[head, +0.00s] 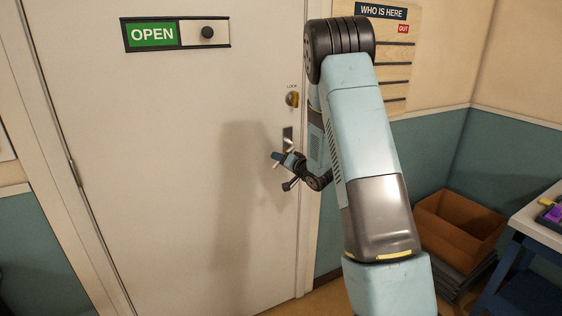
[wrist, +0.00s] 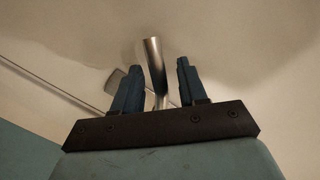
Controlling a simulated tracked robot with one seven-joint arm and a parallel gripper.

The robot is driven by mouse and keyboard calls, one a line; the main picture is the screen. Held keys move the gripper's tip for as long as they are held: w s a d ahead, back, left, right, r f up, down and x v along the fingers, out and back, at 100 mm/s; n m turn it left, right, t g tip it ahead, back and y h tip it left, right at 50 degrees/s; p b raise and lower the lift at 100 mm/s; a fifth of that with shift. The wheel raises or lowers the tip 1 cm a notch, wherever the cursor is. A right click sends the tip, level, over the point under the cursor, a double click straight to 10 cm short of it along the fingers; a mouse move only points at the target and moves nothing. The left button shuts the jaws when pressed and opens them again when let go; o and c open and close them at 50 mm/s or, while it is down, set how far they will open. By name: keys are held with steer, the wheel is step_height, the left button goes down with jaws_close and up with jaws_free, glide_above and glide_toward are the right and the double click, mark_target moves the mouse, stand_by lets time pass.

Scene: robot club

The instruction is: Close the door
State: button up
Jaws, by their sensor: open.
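The white door (head: 150,130) fills the left and middle of the head view, with hinges on its left side. It looks flush with its frame, though my arm hides part of the right edge. My gripper (head: 279,163) is at the door's handle (head: 290,145), below a brass lock knob (head: 292,99). In the wrist view my gripper (wrist: 160,85) is open, and the metal handle (wrist: 153,65) shows between its two dark fingers, with gaps on both sides. I cannot tell whether a finger touches it.
An OPEN slider sign (head: 176,34) is on the door. A "Who is here" board (head: 385,50) hangs on the wall to the right. A brown box (head: 455,232) stands low at the right, beside a table (head: 540,215). Floor shows below the door's right side.

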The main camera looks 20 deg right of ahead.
steer(key=v, duration=1.3)
steer(key=shift+s+d, duration=0.15)
steer(key=shift+s, duration=0.2)
steer(key=s+r+n+g+h, duration=0.1)
steer(key=s+r+g+h, duration=0.1)
steer(key=s+r+h, duration=0.35)
steer(key=s+r+g+h, duration=0.2)
steer(key=s+r, duration=0.1)
steer(key=r, duration=0.5)
steer(key=s+a+r+n+g, duration=0.1)
steer(key=s+a+r+g, duration=0.1)
steer(key=s, duration=1.1)
steer(key=s+a+r+n+g+y, duration=0.1)
steer(key=s+a, duration=0.5)
steer(key=s, duration=0.8)
step_height(320, 180, up, 2)
steer(key=n+g, duration=0.1)
steer(key=g, duration=0.2)
steer(key=shift+s, duration=0.25)
steer(key=shift+a, duration=0.1)
